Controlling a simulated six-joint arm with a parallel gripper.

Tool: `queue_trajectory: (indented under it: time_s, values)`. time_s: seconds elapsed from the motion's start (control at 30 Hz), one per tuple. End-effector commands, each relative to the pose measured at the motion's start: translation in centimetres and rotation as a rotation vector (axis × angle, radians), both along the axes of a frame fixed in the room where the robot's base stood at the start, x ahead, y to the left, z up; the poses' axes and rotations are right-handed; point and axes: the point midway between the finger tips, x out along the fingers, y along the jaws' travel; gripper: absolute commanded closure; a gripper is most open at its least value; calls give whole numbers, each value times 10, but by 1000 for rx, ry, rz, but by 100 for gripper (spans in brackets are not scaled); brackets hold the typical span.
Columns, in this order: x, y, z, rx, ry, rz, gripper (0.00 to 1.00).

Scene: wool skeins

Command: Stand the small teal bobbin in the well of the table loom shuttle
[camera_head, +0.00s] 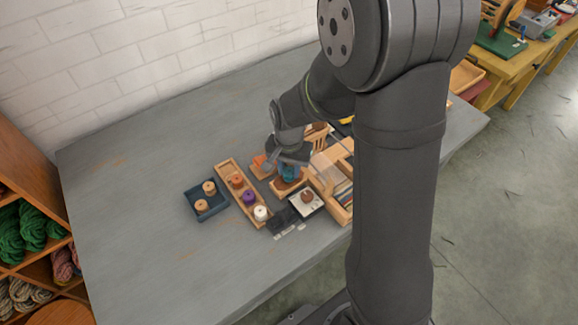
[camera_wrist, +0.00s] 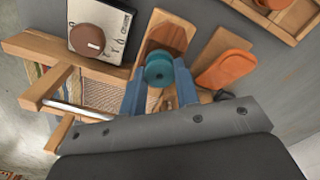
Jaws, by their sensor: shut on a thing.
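The teal bobbin (camera_wrist: 160,66) is held between the two blue fingers of my gripper (camera_wrist: 161,80) in the wrist view. It shows its round top face there. In the head view the bobbin (camera_head: 290,172) is small under my gripper (camera_head: 290,163). A wooden shuttle (camera_wrist: 168,31) lies just beyond the bobbin in the wrist view, and its near part is hidden by the bobbin and fingers. In the head view the shuttle (camera_head: 285,187) shows below the bobbin. I cannot tell whether the bobbin touches it. The well is not clearly visible.
A scale (camera_wrist: 110,48) with a brown bobbin (camera_wrist: 87,40) stands left of the shuttle. The wooden loom (camera_wrist: 32,98) is further left. An orange piece (camera_wrist: 225,68) on wood lies right. A bobbin rack (camera_head: 225,167) and blue tray (camera_head: 190,198) stand left in the head view.

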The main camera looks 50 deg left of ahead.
Motion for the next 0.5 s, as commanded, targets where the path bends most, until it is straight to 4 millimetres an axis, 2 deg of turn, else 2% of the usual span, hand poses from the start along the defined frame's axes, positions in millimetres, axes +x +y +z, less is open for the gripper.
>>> queue_trajectory:
  time_s: [0.5]
  values:
    - [0,0,-4,1,-1,0,92]
